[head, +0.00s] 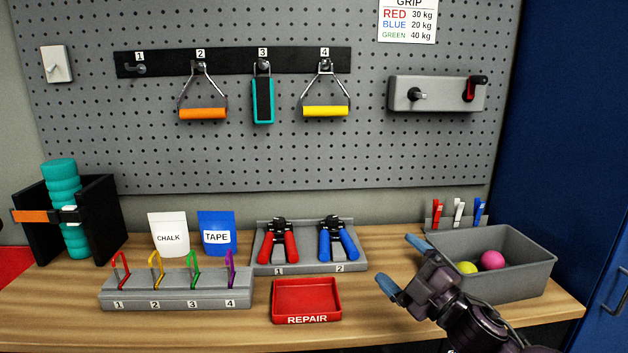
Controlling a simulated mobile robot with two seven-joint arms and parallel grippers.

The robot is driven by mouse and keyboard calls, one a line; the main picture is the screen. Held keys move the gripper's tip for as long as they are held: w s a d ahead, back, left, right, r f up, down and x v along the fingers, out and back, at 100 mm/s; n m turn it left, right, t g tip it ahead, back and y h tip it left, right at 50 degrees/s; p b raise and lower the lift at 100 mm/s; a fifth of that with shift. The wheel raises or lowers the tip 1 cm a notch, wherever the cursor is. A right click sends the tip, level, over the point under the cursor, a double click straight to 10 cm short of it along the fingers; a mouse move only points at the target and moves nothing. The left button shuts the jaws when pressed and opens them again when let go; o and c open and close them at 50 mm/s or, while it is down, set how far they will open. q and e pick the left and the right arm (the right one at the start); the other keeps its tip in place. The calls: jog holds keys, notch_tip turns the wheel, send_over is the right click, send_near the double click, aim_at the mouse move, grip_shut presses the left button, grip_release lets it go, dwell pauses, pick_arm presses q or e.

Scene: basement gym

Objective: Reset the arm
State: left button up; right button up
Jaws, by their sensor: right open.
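My right gripper (402,264) comes in from the lower right on a dark arm. Its two blue-grey fingertips are spread apart with nothing between them. It is above the front right of the wooden bench (200,325), between the red REPAIR tray (307,300) and the grey bin (505,285), and it covers part of the bin's left side in the picture. My left gripper does not show.
The bin holds a yellow ball (467,268) and a pink ball (492,260). Red and blue hand grippers (279,240) (338,240) lie on a numbered grey stand. A slotted block (175,290) holds coloured clips. Handles hang on the pegboard (300,160). The REPAIR tray is empty.

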jog(key=s+d+f+m+h, duration=0.2)
jog(key=s+f+m+h, duration=0.15)
jog(key=f, duration=0.25)
jog(key=s+d+f+m+g+h, duration=0.1)
jog(key=s+d+f+m+h, duration=0.1)
jog(key=f+m, duration=0.35)
jog(key=s+d+f+m+h, duration=0.3)
jog(key=f, duration=0.3)
jog(key=s+d+f+m+g+h, duration=0.2)
jog(key=s+f+m, duration=0.1)
jog(key=s+f, duration=0.5)
jog(key=s+d+f+m+g+h, duration=0.2)
jog(key=s+f, duration=0.6)
jog(key=s, duration=0.6)
jog(key=shift+s+d+f+m+g, duration=0.3)
jog(key=shift+m+g, duration=0.3)
jog(key=shift+m, duration=0.3)
